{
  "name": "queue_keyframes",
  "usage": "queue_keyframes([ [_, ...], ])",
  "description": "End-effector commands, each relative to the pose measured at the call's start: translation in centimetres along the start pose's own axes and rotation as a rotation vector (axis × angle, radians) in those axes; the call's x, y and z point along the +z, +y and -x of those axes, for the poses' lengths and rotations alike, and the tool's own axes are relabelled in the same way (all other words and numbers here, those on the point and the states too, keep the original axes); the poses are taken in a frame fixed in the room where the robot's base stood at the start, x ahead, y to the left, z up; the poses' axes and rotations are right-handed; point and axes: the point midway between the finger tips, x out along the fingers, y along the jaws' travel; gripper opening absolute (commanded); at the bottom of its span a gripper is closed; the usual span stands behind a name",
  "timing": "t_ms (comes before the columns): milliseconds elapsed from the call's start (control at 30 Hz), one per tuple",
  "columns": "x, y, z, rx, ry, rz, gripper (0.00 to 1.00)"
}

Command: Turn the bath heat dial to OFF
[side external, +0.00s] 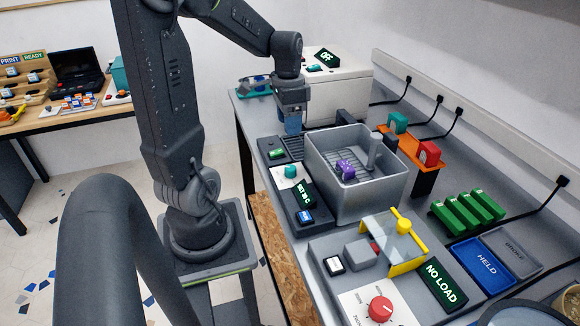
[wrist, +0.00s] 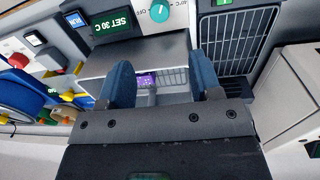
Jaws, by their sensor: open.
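The bath heat dial (side external: 291,171) is a small teal knob on a white plate, on the dark control strip in front of the grey metal bath (side external: 348,205). In the wrist view the dial (wrist: 158,11) is at the top edge, partly cut off, with OFF lettering beside it. Next to it a display (wrist: 111,22) reads SET 30 C in green. My gripper (side external: 293,128) has blue fingers and hangs above the bench near the bath's far left corner. In the wrist view my gripper (wrist: 163,78) is open and empty, its fingers apart from the dial.
A purple object (side external: 345,169) sits in the bath. A dark grate (wrist: 238,40) lies beside the bath. A white machine (side external: 338,88) with an OFF display stands behind my gripper. An orange stand (side external: 412,148) and a yellow-framed clear guard (side external: 395,238) rise from the bench.

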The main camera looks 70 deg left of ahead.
Motion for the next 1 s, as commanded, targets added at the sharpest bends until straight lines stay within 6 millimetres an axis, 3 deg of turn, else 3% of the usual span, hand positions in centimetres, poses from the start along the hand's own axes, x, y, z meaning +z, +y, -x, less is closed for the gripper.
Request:
queue_keyframes([
  [167, 0.1, 0.0, -1.9, 0.007, -0.005, -0.001, 0.59],
  [700, 0.1, 0.0, -12.0, 0.005, -0.004, -0.001, 0.59],
  [1000, 0.0, 0.0, -13.7, 0.002, -0.001, -0.001, 0.59],
])
